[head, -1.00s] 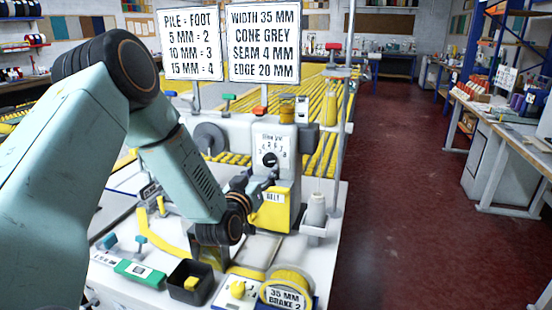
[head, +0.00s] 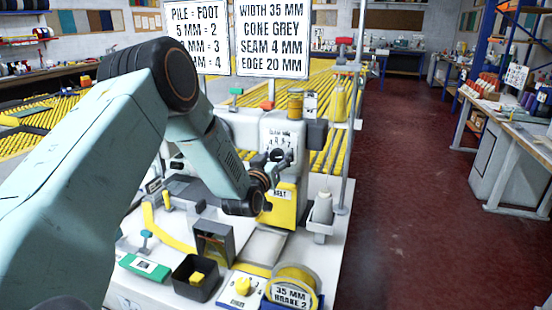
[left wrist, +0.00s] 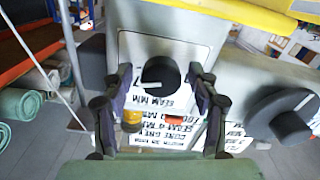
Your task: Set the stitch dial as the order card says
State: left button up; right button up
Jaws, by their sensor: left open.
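The stitch dial (head: 277,154) is a dark round knob on the white front of the sewing machine. In the left wrist view the dial (left wrist: 158,74) has a pale pointer line and "SEAM MM" lettering beside it; the number it points at is not clear. My left gripper (left wrist: 161,80) is open, with one finger on each side of the dial; I cannot tell whether they touch it. In the head view the gripper (head: 274,173) partly covers the dial. The order card (head: 272,38) reads width 35 mm, cone grey, seam 4 mm, edge 20 mm. My right gripper is out of view.
A second card (head: 196,35) is partly hidden by my arm. A yellow belt cover (head: 283,210) sits below the dial. A dark box (head: 196,283) and a yellow tape reel (head: 292,280) stand at the bench front. Another knob (left wrist: 290,120) shows right in the wrist view.

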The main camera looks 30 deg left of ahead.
pick_arm(q)
jog(key=shift+d+r, duration=0.1)
jog(key=shift+w+a+f, duration=0.1)
jog(key=shift+a+f, duration=0.15)
jog(key=shift+a, duration=0.1)
jog(key=c, duration=0.5)
jog(key=shift+d+r, duration=0.1)
jog(key=shift+d, duration=0.15)
jog(key=c, duration=0.4)
jog(key=shift+a, duration=0.1)
jog(key=shift+c, duration=1.3)
